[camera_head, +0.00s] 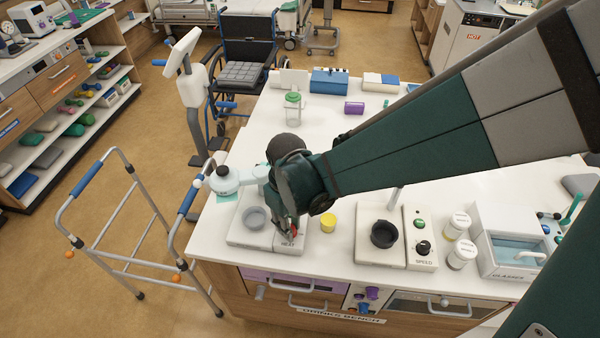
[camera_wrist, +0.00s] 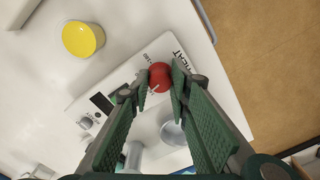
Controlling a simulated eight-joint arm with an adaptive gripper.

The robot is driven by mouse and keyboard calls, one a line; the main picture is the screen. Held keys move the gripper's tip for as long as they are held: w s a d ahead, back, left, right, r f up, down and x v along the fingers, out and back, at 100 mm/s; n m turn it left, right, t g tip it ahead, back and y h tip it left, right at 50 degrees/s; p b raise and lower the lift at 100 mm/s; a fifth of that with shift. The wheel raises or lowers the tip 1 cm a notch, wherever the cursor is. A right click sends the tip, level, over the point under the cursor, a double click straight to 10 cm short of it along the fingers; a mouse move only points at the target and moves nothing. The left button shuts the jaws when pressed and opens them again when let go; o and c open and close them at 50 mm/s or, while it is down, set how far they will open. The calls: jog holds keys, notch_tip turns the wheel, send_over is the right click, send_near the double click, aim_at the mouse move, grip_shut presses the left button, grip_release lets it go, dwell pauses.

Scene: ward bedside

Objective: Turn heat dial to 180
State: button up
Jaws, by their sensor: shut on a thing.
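The heat dial (camera_wrist: 160,76) is a round red knob on a white panel marked HEAT (camera_wrist: 180,62) in the wrist view. My gripper (camera_wrist: 162,84) has its two green fingers closed on either side of the knob. In the head view my gripper (camera_head: 292,230) reaches down over the front of the white heat unit (camera_head: 262,238), and the dial is mostly hidden behind it, with a bit of red showing. A dark display and small buttons sit on the panel beside the fingers.
A yellow cup (camera_head: 328,223) stands just right of the heat unit. A grey dish (camera_head: 256,217) sits on the unit's left part. Farther right are the SPEED unit (camera_head: 420,238), white jars (camera_head: 459,226) and a tub (camera_head: 512,262). The bench's front edge is close.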

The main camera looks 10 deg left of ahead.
jog(key=m+b, duration=0.1)
jog(key=m, duration=0.4)
jog(key=shift+m, duration=0.3)
jog(key=m+b, duration=0.1)
jog(key=m, duration=0.8)
jog(key=m+b, duration=0.1)
jog(key=m, duration=0.4)
jog(key=o, duration=0.9)
jog(key=shift+r, duration=0.15)
